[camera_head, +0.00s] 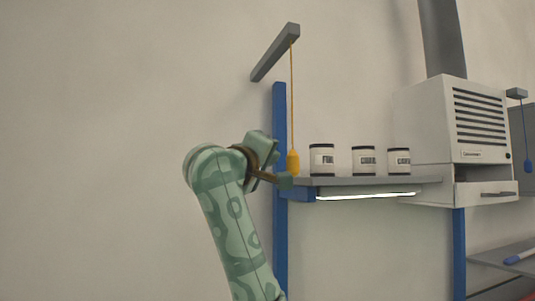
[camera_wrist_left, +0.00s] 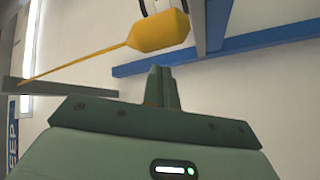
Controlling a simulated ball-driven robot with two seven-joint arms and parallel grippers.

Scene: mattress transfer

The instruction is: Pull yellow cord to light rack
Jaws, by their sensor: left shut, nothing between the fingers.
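The yellow cord (camera_head: 291,95) hangs from a grey overhead arm (camera_head: 275,52) and ends in a yellow pull handle (camera_head: 292,162). In the left wrist view the handle (camera_wrist_left: 160,30) and its cord (camera_wrist_left: 80,63) show just beyond the fingers. My left gripper (camera_head: 285,180) is just below the handle in the head view, by the left end of the rack's grey shelf (camera_head: 400,182). Its fingers (camera_wrist_left: 160,85) are shut with nothing between them and look apart from the handle. A white light strip (camera_head: 365,196) under the shelf glows. My right gripper is out of view.
Several labelled cans (camera_head: 322,160) stand on the shelf. A white vented unit (camera_head: 430,120) is at its right. Blue posts (camera_head: 280,240) hold the rack. A blue pull handle (camera_head: 528,166) hangs at the far right. The wall area left of my arm is clear.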

